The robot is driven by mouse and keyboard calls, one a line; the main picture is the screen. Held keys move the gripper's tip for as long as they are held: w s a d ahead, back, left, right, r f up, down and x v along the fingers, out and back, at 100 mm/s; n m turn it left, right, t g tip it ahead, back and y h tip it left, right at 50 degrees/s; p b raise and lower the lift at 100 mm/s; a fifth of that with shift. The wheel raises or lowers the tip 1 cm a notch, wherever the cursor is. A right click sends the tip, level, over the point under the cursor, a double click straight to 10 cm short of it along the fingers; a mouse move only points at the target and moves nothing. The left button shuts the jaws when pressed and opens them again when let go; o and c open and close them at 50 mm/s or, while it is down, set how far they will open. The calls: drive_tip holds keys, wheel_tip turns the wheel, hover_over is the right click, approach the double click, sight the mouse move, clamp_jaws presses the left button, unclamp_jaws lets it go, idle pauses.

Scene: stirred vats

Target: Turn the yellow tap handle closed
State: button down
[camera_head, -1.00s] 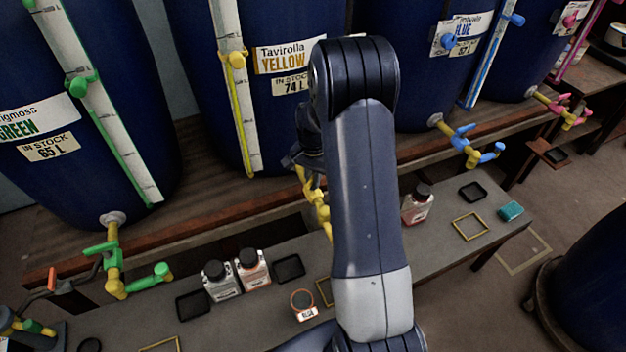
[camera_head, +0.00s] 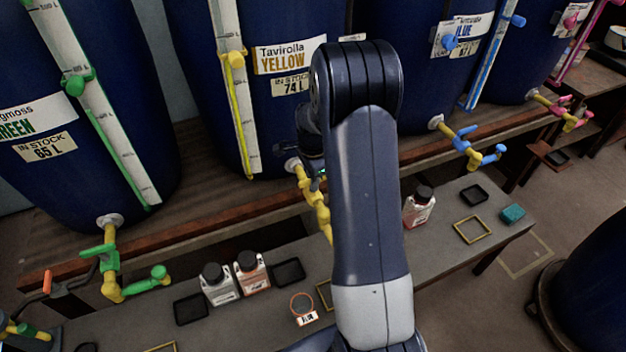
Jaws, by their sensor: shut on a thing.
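The yellow tap (camera_head: 312,200) comes out of the base of the dark blue vat labelled Tavirolla YELLOW (camera_head: 279,110). Its spout hangs down in front of the wooden shelf edge, and my arm covers its right side. My gripper (camera_head: 318,176) is at the top of this tap, mostly hidden behind my arm. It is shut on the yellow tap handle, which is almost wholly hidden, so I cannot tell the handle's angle.
The green tap (camera_head: 110,262) is at left and the blue tap (camera_head: 470,148) at right. The floor at right is partly clear.

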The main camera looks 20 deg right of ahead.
idle(0.5)
drive_tip(key=c, duration=1.4)
unclamp_jaws()
drive_tip(key=shift+c, duration=0.2)
wheel_tip(320, 180, up, 11)
drive_tip(key=shift+f, duration=0.2)
wheel_tip(320, 180, down, 11)
drive_tip(key=shift+r, duration=0.2)
